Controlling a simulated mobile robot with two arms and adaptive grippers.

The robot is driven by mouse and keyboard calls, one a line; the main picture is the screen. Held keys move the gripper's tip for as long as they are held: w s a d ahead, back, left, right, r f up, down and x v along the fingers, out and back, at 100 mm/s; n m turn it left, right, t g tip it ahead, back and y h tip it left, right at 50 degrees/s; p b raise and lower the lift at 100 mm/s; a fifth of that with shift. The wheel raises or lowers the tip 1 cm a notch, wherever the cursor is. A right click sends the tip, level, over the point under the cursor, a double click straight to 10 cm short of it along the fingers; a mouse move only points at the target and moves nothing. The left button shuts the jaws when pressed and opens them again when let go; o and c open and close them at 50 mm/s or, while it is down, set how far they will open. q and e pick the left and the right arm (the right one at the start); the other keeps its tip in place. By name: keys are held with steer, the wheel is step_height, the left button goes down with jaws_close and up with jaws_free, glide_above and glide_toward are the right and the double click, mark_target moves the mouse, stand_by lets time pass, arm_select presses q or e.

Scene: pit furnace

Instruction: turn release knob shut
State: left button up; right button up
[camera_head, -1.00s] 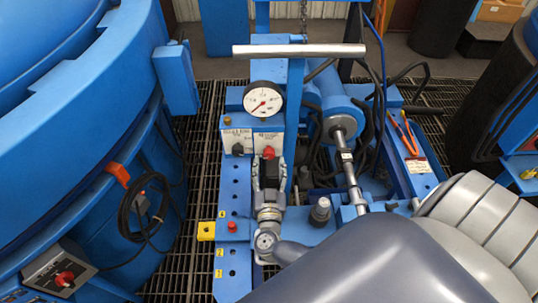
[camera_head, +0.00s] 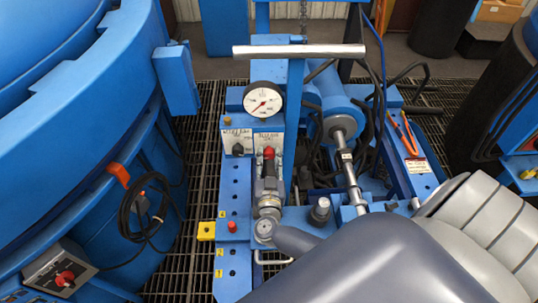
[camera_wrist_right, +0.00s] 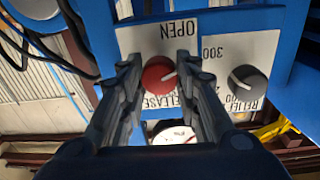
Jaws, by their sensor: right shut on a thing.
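The red release knob (camera_head: 268,152) sits on a white label plate on the blue pump stand, below the gauge. In the right wrist view the red knob (camera_wrist_right: 159,76) lies between my finger pads, under the upside-down word OPEN. In the head view the gripper hides the knob's lower part. My left gripper is not in view.
A dark relief knob (camera_wrist_right: 248,84) is close beside the release knob. A round pressure gauge (camera_head: 263,99) is above, and a silver bar handle (camera_head: 299,51) crosses over it. A blue furnace wall (camera_head: 75,130) stands at the left. Pliers (camera_head: 406,136) lie at the right.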

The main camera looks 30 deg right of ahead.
steer(key=shift+m, duration=0.4)
steer(key=shift+m+p, duration=0.3)
steer(key=shift+m, duration=0.6)
steer(key=m, duration=0.2)
steer(key=shift+m, duration=0.3)
steer(key=m, duration=0.5)
steer(key=shift+d, duration=0.1)
steer(key=m+b, duration=0.1)
steer(key=m, duration=0.2)
steer(key=shift+m+y, duration=0.3)
steer(key=shift+m, duration=0.1)
steer(key=m+b, duration=0.1)
steer(key=m, duration=0.1)
steer(key=shift+f+m+b, duration=0.1)
steer(key=shift+m+b, duration=0.2)
steer(key=shift+m, duration=0.1)
steer(key=m+b, duration=0.2)
steer(key=m, duration=0.3)
steer(key=shift+m, duration=0.3)
steer(key=o, duration=1.1)
